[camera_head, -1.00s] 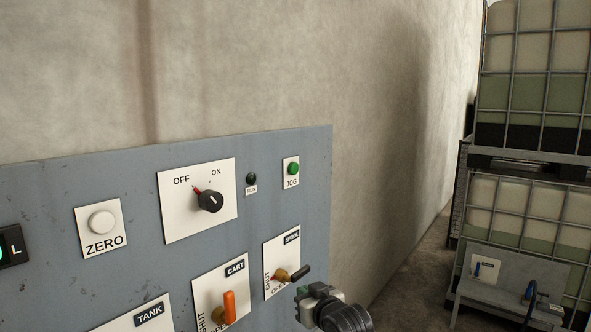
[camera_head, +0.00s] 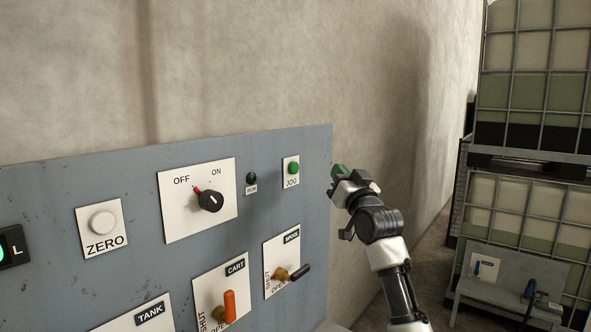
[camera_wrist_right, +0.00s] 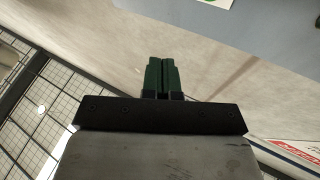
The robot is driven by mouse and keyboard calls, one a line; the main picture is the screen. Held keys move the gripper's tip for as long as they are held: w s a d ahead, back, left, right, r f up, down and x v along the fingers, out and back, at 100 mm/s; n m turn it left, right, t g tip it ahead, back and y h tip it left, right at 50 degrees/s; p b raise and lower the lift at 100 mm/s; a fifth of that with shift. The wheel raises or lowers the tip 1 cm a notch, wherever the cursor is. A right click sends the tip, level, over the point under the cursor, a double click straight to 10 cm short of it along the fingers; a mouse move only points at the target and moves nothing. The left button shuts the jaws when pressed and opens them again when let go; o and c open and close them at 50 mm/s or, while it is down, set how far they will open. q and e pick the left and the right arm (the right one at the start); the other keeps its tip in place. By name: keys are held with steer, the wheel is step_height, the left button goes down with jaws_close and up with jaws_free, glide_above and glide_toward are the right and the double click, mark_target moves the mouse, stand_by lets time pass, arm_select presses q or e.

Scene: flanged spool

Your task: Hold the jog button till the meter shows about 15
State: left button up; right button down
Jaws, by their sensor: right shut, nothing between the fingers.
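The green jog button (camera_head: 293,168) sits on a white plate marked JOG at the upper right of the grey panel. My right gripper (camera_head: 335,170) is just right of the panel's edge, level with the button and apart from it. Its green fingers are closed together and empty, as the right wrist view (camera_wrist_right: 160,78) also shows. The meter is mostly cut off at the left edge of the head view; only a dark display end (camera_head: 14,247) with a green glow and an L shows, so its number cannot be read. My left gripper is out of view.
The panel (camera_head: 130,185) also carries a ZERO button (camera_head: 102,222), an OFF/ON knob (camera_head: 210,201), a dark RUN lamp (camera_head: 252,178), an orange CART lever (camera_head: 229,306) and a dark SPOOL lever (camera_head: 298,273). Caged tanks (camera_head: 532,90) and a grey bench (camera_head: 505,280) stand at right.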

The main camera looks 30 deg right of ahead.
mark_target(294, 168)
steer(key=w+a+p, duration=0.1)
steer(key=w+a, duration=0.2)
steer(key=w, duration=0.5)
steer(key=shift+a+p, duration=0.2)
steer(key=shift+p, duration=0.2)
steer(key=shift+w, duration=0.1)
steer(key=shift+w, duration=0.1)
stand_by(1.8)
steer(key=shift+w+a, duration=0.2)
steer(key=shift+w, duration=0.1)
steer(key=shift+w+a+p, duration=0.15)
steer(key=shift+w+p, duration=0.15)
steer(key=shift+w, duration=0.1)
stand_by(4.1)
